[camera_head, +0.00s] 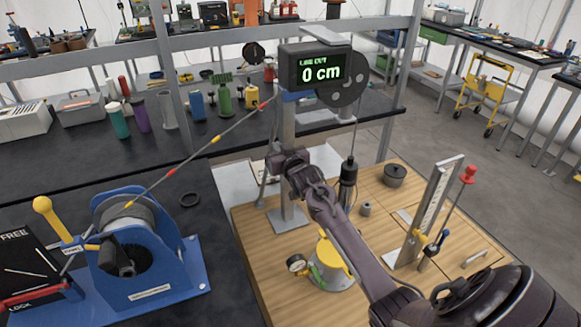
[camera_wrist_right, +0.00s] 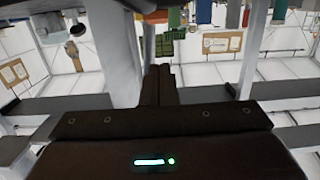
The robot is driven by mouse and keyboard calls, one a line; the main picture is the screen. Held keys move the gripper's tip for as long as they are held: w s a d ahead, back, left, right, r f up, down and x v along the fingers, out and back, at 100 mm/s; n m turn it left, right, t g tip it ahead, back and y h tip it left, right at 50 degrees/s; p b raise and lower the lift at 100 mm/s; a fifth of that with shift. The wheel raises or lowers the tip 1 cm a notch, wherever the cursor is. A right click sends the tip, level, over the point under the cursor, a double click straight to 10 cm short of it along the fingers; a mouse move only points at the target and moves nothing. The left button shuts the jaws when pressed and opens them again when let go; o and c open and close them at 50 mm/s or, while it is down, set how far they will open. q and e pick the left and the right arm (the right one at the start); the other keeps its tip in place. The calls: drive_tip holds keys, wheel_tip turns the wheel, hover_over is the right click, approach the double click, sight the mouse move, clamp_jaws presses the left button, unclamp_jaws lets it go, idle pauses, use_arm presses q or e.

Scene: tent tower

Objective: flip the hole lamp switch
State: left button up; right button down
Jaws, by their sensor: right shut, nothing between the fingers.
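My right gripper (camera_head: 275,160) is in front of the grey metal post (camera_head: 288,125) that carries the display. Its fingers are together and empty; they also show shut in the right wrist view (camera_wrist_right: 160,72). I cannot tell whether it touches the post. A black cylinder (camera_head: 348,178) hangs on a cable from the dark pulley wheel (camera_head: 343,88), right of my gripper; I cannot tell whether it is the hole lamp. I cannot make out the lamp switch; my gripper and forearm hide part of the post and board. My left gripper is not in view.
The display (camera_head: 316,70) reads 0 cm. A blue winch (camera_head: 150,262) with a yellow-knobbed lever stands left, its marked cable rising to the pulley. The wooden board (camera_head: 262,262) bears a yellow-topped device (camera_head: 333,262), a dark round weight (camera_head: 395,175) and an upright scale (camera_head: 430,215).

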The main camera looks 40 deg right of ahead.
drive_tip(key=s+a+f+b, duration=0.2)
drive_tip(key=s+f, duration=0.1)
drive_tip(key=s, duration=0.6)
drive_tip(key=shift+s, duration=0.2)
drive_tip(key=shift+a, duration=0.1)
